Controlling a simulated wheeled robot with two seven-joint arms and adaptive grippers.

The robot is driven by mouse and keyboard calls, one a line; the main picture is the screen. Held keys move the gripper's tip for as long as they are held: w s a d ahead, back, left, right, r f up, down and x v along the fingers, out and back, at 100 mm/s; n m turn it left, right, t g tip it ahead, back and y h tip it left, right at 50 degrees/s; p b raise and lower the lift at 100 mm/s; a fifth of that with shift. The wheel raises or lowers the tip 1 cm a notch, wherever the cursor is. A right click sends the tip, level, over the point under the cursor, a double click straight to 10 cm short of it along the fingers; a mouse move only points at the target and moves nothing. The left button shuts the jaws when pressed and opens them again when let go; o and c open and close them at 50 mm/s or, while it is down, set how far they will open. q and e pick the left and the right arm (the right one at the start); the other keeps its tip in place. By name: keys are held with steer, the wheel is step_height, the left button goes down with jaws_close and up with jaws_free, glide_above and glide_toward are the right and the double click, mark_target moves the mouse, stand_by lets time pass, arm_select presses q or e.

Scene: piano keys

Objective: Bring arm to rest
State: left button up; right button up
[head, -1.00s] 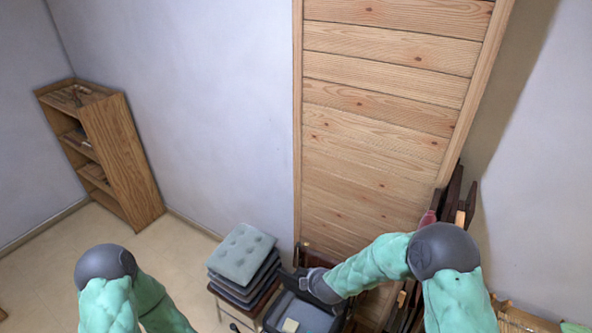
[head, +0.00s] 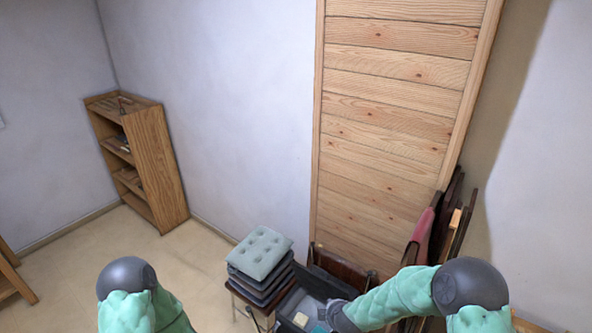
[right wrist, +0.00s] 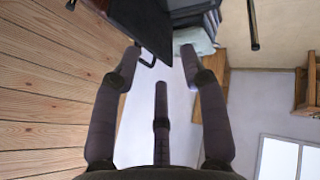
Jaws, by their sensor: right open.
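My right arm reaches down to the bottom of the head view, and its dark wrist end (head: 343,317) is beside a dark open bin (head: 290,302). In the right wrist view my right gripper (right wrist: 160,58) has its dark fingers spread wide with nothing between them. A dark flat object with a thin metal handle (right wrist: 140,22) lies beyond the fingertips, and I cannot tell whether it touches them. Only the upper part of my left arm shows in the head view; my left gripper is out of view. No piano keys show.
Stacked grey-green cushions (head: 262,254) sit on a small stool left of the bin. A tall wooden panel (head: 395,110) stands behind. Dark and reddish boards (head: 423,225) lean at its right. A wooden shelf (head: 152,165) stands at the left wall; the floor (head: 75,270) there is clear.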

steer(key=s+d+f+m+g+y, duration=0.1)
steer(key=s+f+m+g, duration=0.3)
steer(key=s+f+m, duration=0.65)
steer(key=s+a+f+m+g+y, duration=0.1)
steer(key=s+f+m+g+y, duration=0.2)
steer(key=s, duration=1.3)
arm_select(q)
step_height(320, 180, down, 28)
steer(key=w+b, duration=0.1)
steer(key=b, duration=2.6)
steer(key=shift+b, duration=0.4)
arm_select(e)
step_height(320, 180, down, 27)
steer(key=w+a, duration=0.2)
steer(key=shift+f+h, duration=0.2)
steer(key=shift+h, duration=0.1)
